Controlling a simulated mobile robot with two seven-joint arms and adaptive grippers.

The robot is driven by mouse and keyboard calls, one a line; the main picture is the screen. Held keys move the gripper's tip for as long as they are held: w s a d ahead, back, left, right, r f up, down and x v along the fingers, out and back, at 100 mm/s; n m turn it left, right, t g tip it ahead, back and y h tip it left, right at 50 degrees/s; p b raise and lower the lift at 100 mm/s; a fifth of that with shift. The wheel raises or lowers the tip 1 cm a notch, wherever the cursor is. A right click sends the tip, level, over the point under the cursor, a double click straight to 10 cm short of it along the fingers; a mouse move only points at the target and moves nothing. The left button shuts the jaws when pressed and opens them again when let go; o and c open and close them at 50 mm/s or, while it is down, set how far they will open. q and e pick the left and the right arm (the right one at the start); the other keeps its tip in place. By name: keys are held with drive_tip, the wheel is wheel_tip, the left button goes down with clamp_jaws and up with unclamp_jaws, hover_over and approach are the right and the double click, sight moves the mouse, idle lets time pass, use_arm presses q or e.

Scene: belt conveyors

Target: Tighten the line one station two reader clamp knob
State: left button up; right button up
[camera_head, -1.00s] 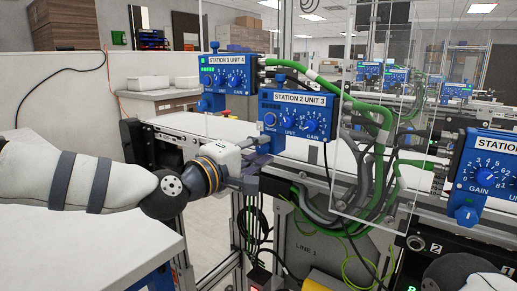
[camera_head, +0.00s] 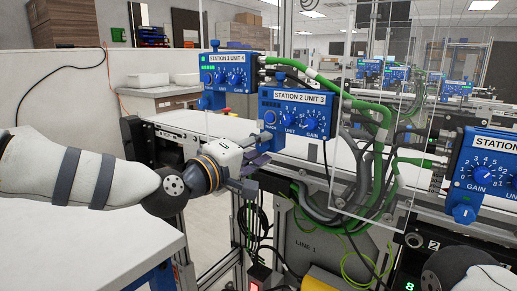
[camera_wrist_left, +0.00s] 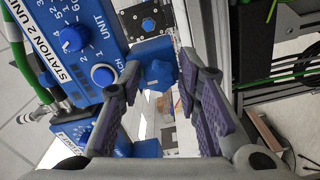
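The Station 2 Unit 3 reader (camera_head: 296,116) is a blue box with dials, mounted over the conveyor in the head view. In the left wrist view the reader (camera_wrist_left: 85,15) fills the upper left with its label and dials. A blue clamp knob (camera_wrist_left: 160,75) shows there between and beyond my fingers. In the head view I cannot make out this knob. My left gripper (camera_head: 256,166) is below and left of the reader. In the wrist view the left gripper (camera_wrist_left: 160,100) is open, with purple pads either side of the knob and nothing held. My right gripper is out of view.
The Station 3 Unit 4 reader (camera_head: 225,72) stands behind left, and another reader (camera_head: 485,170) at right. Green cables (camera_head: 375,130) and a clear panel (camera_head: 385,110) are right of the reader. A white table (camera_head: 80,245) is at front left. A LINE 1 panel (camera_head: 310,245) is below.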

use_arm(q)
drive_tip(key=shift+o, duration=0.3)
drive_tip(key=shift+s+a, duration=0.1)
drive_tip(key=v, duration=1.1)
drive_tip(key=shift+s+a, duration=0.2)
drive_tip(key=shift+s, duration=0.15)
drive_tip(key=s+f+m+g+y, duration=0.15)
drive_tip(key=s+f+g, duration=0.5)
drive_tip(key=f, duration=0.85)
drive_tip(key=s+f+m+g+y, duration=0.1)
drive_tip(key=s+f+g+y, duration=0.2)
drive_tip(key=s+f, duration=1)
drive_tip(key=s+a+f+m+g+y, duration=0.1)
drive_tip(key=s+a+f, duration=0.3)
drive_tip(key=s, duration=0.4)
drive_tip(key=s+a+f+m+g+y+p, duration=0.1)
drive_tip(key=s+a+f+m+g+y, duration=0.1)
drive_tip(key=s, duration=0.6)
drive_tip(key=s+a+f+m+g+y, duration=0.1)
drive_tip(key=s+a+f+g+y, duration=0.2)
drive_tip(key=s+a+f, duration=0.5)
drive_tip(key=shift+s+a+f+m+g, duration=0.3)
drive_tip(key=shift+s+a+g, duration=0.2)
drive_tip(key=shift+g, duration=0.25)
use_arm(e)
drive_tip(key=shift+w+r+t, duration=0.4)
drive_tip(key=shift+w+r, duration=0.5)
